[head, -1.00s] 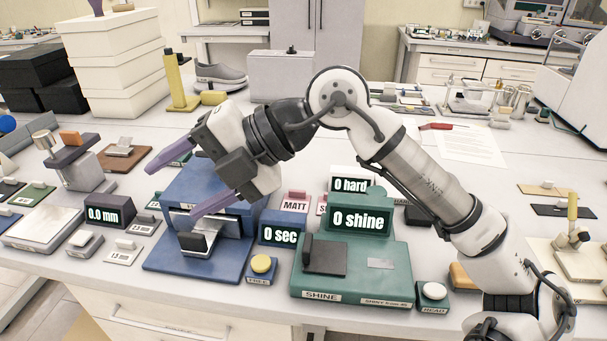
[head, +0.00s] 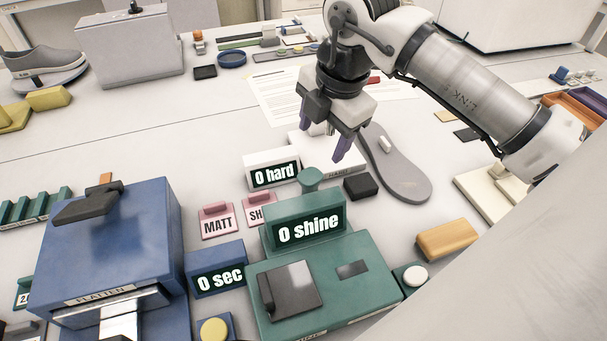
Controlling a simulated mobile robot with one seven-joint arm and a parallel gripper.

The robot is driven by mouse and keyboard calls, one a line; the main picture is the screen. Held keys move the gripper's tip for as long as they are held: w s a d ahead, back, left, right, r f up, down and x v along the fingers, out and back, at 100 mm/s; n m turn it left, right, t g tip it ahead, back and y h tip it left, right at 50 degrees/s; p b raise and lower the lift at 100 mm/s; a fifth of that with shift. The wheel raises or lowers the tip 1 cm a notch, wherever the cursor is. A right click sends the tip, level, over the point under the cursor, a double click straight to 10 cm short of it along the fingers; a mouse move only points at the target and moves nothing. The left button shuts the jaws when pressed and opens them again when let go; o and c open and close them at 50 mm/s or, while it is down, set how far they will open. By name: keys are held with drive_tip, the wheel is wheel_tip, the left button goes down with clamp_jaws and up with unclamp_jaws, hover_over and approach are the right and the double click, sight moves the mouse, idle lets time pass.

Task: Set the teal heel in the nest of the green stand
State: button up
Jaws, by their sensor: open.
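I see nothing between the fingers. A green piece with a round, flat top (head: 311,179) stands just behind the green shine meter's display; I cannot tell whether it is the green stand. A row of teal-green upright blocks (head: 38,206) shows at the left edge, partly hidden by the blue press. I cannot make out a teal heel for certain in this view.
The blue platten press (head: 115,240) stands at front left and the green shine meter (head: 375,262) at front centre. A grey sole (head: 408,186), a small black block (head: 360,187) and a tan block (head: 447,240) lie to the right. Pink tags (head: 217,225) stand between the devices.

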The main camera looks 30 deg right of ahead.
drive_tip(key=p, duration=0.1)
hover_over(309, 177)
drive_tip(key=s, duration=0.1)
drive_tip(key=f, duration=0.6)
drive_tip(key=shift+s+d+f, duration=0.1)
drive_tip(key=shift+d+f, duration=0.1)
drive_tip(key=shift+d, duration=0.05)
drive_tip(key=shift+a+f+p, duration=0.15)
drive_tip(key=shift+f+p, duration=0.45)
drive_tip(key=shift+p, duration=0.05)
drive_tip(key=p+x, duration=0.1)
drive_tip(key=x, duration=0.3)
drive_tip(key=shift+f, duration=0.15)
drive_tip(key=c, duration=1.1)
drive_tip(key=shift+c, duration=0.2)
drive_tip(key=w+b+v, duration=0.2)
drive_tip(key=v, duration=0.7)
drive_tip(key=w+r+b+v, duration=0.1)
drive_tip(key=w+b+v, duration=0.1)
drive_tip(key=v, duration=0.8)
drive_tip(key=shift+w+a+r, duration=0.2)
drive_tip(key=shift+a+r, duration=0.1)
drive_tip(key=shift+a, duration=0.05)
